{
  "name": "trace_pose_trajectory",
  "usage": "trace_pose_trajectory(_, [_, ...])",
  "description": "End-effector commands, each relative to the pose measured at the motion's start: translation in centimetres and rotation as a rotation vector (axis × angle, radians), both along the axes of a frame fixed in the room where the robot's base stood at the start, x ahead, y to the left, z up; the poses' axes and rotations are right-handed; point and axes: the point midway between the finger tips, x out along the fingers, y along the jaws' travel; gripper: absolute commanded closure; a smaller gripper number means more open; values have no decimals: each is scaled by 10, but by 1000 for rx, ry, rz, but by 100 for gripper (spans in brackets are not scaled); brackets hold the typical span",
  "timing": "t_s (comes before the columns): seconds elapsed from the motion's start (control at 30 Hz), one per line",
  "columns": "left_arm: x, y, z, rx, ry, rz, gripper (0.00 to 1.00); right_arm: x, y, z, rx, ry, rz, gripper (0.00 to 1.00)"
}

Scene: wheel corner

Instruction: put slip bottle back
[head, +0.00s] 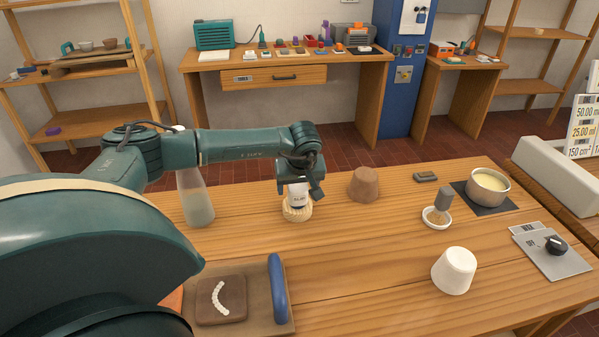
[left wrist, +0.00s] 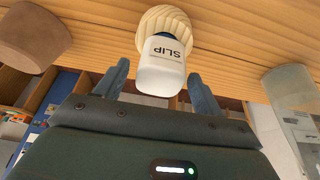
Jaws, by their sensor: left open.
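The white slip bottle (head: 299,199) stands on the table at a round, ribbed, cream-coloured holder (head: 298,213). In the left wrist view, which is upside down, the bottle (left wrist: 163,66) shows its SLIP label, with a dark blue part between it and the holder (left wrist: 165,24). My left gripper (head: 300,190) comes down from above over the bottle. Its two fingers are open, one on each side of the bottle in the left wrist view (left wrist: 160,78), with visible gaps. The head view hides the bottle's upper part behind the gripper. My right gripper is not in view.
A frosted tapered container (head: 197,205) stands left, under my arm. A brown pot (head: 363,184) stands right of the holder. A board with blue handle (head: 277,289) lies in front.

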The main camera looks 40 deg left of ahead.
Motion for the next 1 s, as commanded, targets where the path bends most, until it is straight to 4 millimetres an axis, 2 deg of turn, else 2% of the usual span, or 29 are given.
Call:
trace_pose_trajectory(0.3, [-16,-22,67,1,-5,-2,32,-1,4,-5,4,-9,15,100])
trace_pose_trajectory(0.5, [-24,-32,98,0,-4,0,32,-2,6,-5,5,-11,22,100])
trace_pose_trajectory(0.7, [-28,-36,111,1,-1,1,32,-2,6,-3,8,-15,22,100])
trace_pose_trajectory(1.0, [-28,-36,111,1,-1,0,32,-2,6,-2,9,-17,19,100])
